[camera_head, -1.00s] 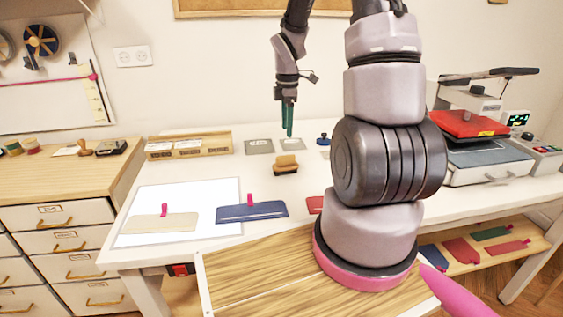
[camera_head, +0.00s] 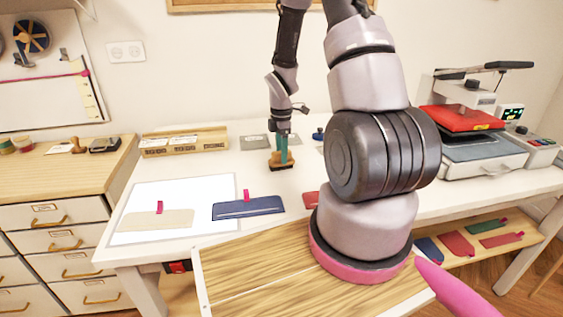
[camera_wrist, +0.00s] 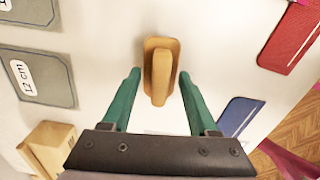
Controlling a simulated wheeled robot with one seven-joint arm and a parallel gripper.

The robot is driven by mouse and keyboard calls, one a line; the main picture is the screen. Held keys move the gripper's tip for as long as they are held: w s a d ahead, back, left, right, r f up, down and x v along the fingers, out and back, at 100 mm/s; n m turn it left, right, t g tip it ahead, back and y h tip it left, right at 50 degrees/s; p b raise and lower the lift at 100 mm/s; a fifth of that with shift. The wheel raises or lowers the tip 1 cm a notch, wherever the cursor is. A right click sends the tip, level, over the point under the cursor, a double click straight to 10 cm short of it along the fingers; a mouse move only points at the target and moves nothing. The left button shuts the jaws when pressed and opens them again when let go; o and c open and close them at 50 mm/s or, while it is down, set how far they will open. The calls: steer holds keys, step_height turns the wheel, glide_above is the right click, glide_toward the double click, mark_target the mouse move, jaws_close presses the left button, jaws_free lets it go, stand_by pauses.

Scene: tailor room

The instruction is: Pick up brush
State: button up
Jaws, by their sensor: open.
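The brush (camera_wrist: 161,72) has a tan wooden back with a raised grip along its middle. In the wrist view it lies on the white table (camera_wrist: 95,30), between and slightly beyond the two green fingertips. My gripper (camera_wrist: 158,72) is open, with one finger on each side of the brush and a gap to both. In the head view the brush (camera_head: 281,163) is partly hidden behind my gripper (camera_head: 281,155), which points down over it. I cannot tell the exact height of the fingertips above the table.
Grey cards marked with sizes (camera_wrist: 40,78) lie left of the brush in the wrist view. A blue piece (camera_head: 247,208), a beige piece (camera_head: 157,221) and a wooden box (camera_head: 184,143) are on the table. A red-topped press (camera_head: 461,118) stands at the right.

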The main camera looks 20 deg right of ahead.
jaws_close()
